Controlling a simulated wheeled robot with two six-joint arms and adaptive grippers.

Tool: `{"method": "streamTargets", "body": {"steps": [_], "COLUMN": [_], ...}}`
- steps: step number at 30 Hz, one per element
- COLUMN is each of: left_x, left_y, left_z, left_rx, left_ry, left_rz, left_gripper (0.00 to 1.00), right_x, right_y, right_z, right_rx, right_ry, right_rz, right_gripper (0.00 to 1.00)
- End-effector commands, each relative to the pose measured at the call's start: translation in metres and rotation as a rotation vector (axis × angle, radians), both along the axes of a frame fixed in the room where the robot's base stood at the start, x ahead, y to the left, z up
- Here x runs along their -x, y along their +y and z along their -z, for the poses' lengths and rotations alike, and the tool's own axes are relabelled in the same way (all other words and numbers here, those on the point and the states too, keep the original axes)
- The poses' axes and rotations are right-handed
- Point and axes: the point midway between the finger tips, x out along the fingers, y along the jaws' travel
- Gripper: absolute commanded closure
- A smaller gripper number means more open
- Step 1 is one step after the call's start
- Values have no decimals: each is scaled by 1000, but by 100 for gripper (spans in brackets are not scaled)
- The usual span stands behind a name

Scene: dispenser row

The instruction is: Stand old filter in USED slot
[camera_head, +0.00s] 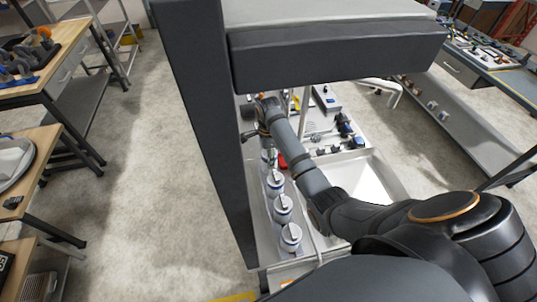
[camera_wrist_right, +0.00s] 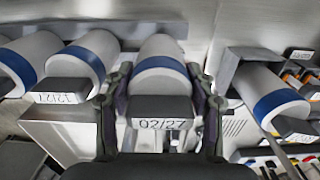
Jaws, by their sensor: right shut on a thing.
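A white filter with a blue band (camera_wrist_right: 160,66) and a dark end tab labelled 02/27 is in the middle of the right wrist view. My right gripper (camera_wrist_right: 161,88) has one finger on each side of it and is shut on it. In the head view my right arm reaches to the far end of the dispenser row, where the gripper (camera_head: 258,108) is small and the held filter is hard to make out. I cannot tell which slot is USED; no such label is readable. My left gripper is not in view.
Several similar filters (camera_head: 283,207) stand in a row nearer me; two show left in the wrist view (camera_wrist_right: 82,62). Another filter (camera_wrist_right: 268,96) sits in a grey metal holder (camera_wrist_right: 232,66) on the right. A dark overhead beam (camera_head: 335,58) and post (camera_head: 205,120) border the row.

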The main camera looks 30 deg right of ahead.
Motion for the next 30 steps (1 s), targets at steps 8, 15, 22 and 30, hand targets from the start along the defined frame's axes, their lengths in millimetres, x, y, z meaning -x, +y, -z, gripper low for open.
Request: {"method": "streamTargets", "body": {"steps": [8, 15, 22, 30], "left_x": [-1, -1, -1, 0], "left_y": [0, 0, 0, 0], "left_z": [4, 7, 8, 8], "left_rx": [0, 0, 0, 0], "left_ry": [-1, -1, -1, -1], "left_rz": [0, 0, 0, 0], "left_gripper": [60, 60, 60, 60], "right_x": [0, 0, -1, 0], "right_y": [0, 0, 0, 0], "right_z": [10, 19, 22, 23], "right_rx": [0, 0, 1, 0], "right_ry": [-1, 0, -2, -1], "right_rz": [0, 0, 0, 0], "right_gripper": [85, 85, 34, 18]}}
